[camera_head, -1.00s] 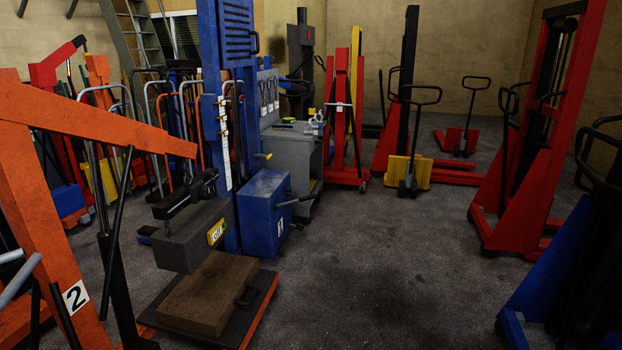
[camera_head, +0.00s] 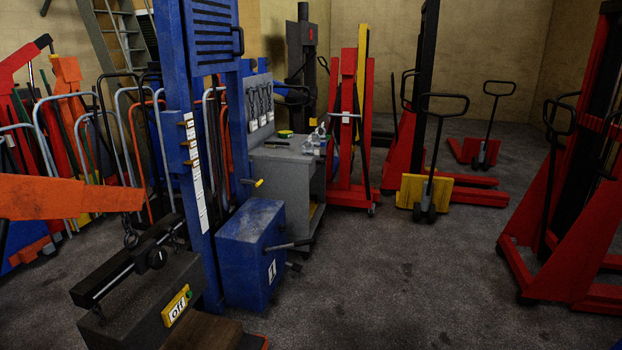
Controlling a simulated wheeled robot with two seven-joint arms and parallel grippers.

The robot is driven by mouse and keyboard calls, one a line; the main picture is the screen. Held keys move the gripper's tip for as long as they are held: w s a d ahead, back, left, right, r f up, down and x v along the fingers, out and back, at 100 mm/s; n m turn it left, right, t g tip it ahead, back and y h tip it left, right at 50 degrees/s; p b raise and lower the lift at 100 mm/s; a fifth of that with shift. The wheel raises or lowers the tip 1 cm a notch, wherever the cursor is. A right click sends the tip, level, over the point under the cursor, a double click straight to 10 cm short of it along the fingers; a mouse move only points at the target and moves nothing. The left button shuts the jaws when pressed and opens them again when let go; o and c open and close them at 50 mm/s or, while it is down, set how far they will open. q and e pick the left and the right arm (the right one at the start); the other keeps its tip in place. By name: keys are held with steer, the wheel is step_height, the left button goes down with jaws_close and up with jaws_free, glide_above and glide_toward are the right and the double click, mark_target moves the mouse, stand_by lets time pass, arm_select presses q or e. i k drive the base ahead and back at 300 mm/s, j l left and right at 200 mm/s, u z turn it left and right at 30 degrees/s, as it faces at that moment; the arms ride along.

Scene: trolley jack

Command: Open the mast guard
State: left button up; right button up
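The blue mast (camera_head: 201,180) stands upright left of centre in the head view. Near its top is a blue slatted panel (camera_head: 211,35), which looks like the mast guard, with a dark handle (camera_head: 238,41) on its right edge. The panel appears flat against the mast, closed. A blue box (camera_head: 250,250) with a lever sits at the mast's foot. Neither of my grippers is in view.
A grey cabinet (camera_head: 290,170) stands behind the blue box. Red lifts (camera_head: 562,200) stand right. The floor (camera_head: 400,270) centre-right is clear.

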mark_target(211, 29)
steer(key=i, duration=1.7)
steer(key=i+j+z, duration=0.1)
steer(key=i, duration=1.6)
